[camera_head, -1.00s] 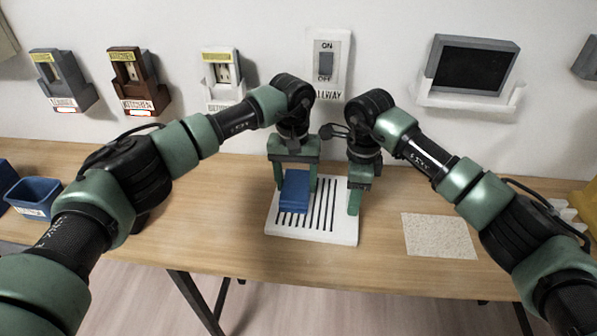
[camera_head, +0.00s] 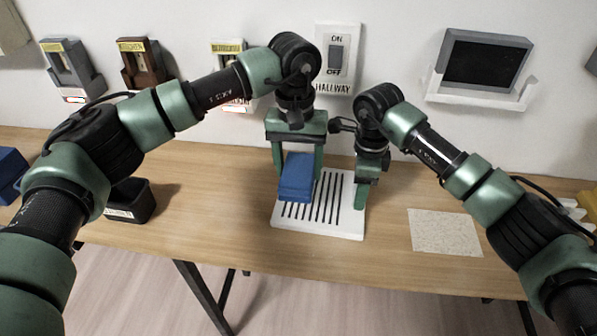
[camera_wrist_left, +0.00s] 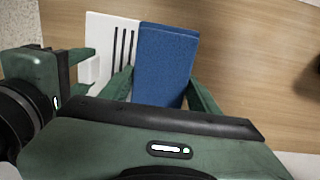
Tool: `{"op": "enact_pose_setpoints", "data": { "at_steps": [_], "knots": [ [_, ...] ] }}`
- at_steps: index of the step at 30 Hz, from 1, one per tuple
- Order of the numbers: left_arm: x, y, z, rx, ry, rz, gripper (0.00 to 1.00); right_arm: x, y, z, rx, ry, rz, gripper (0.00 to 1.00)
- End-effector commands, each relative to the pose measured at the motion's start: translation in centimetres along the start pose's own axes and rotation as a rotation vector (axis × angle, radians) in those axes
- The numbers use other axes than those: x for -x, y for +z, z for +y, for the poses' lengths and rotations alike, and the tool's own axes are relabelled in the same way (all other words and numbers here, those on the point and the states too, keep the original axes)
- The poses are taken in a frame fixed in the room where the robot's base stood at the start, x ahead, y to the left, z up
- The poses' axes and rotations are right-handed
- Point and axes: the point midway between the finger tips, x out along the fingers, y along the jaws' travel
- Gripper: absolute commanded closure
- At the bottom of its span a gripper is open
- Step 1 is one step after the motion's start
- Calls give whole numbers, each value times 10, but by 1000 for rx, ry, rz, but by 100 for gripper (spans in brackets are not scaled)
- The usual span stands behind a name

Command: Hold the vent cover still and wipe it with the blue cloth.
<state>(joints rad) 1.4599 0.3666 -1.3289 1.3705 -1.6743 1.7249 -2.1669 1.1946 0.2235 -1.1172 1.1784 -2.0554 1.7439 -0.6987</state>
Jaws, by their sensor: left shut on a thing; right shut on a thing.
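The white vent cover (camera_head: 318,228) with dark slots lies flat on the wooden table. My left gripper (camera_head: 298,170) is shut on the blue cloth (camera_head: 296,185), a thick folded pad, over the cover's left part. In the left wrist view the cloth (camera_wrist_left: 165,60) sits between the fingers and hides part of the slotted cover (camera_wrist_left: 105,35). It appears raised a little; contact with the cover is unclear. My right gripper (camera_head: 361,190) is shut on the cover's right edge, its fingertips partly hidden.
A speckled beige sheet (camera_head: 445,232) lies right of the cover. A black bin (camera_head: 130,203) and a blue bin (camera_head: 10,172) stand at the left. A hallway switch (camera_head: 336,58) and a dark framed panel (camera_head: 482,62) are on the wall behind. Table front is clear.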

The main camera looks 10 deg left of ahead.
Motion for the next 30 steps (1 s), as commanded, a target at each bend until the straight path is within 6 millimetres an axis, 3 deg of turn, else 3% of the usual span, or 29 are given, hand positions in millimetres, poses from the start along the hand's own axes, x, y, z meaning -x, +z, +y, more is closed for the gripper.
{"op": "enact_pose_setpoints", "data": {
  "at_steps": [3,4,8,14,15,18,30],
  "knots": [
    [0,0,0,0,0,0,88,-2,-1,0,1,2,2,100],
    [0,0,0,0,0,0,44,-2,-1,0,1,2,2,100],
    [-1,0,0,0,0,0,81,-2,-1,0,1,2,2,100],
    [-1,0,0,0,0,0,81,-2,-1,0,2,2,2,100],
    [-1,0,0,0,0,0,81,-2,-1,0,2,2,2,52],
    [-1,0,0,0,0,0,81,-2,-1,0,1,2,2,30],
    [0,0,0,0,0,0,81,6,0,-1,1,-2,0,30]
  ]
}}
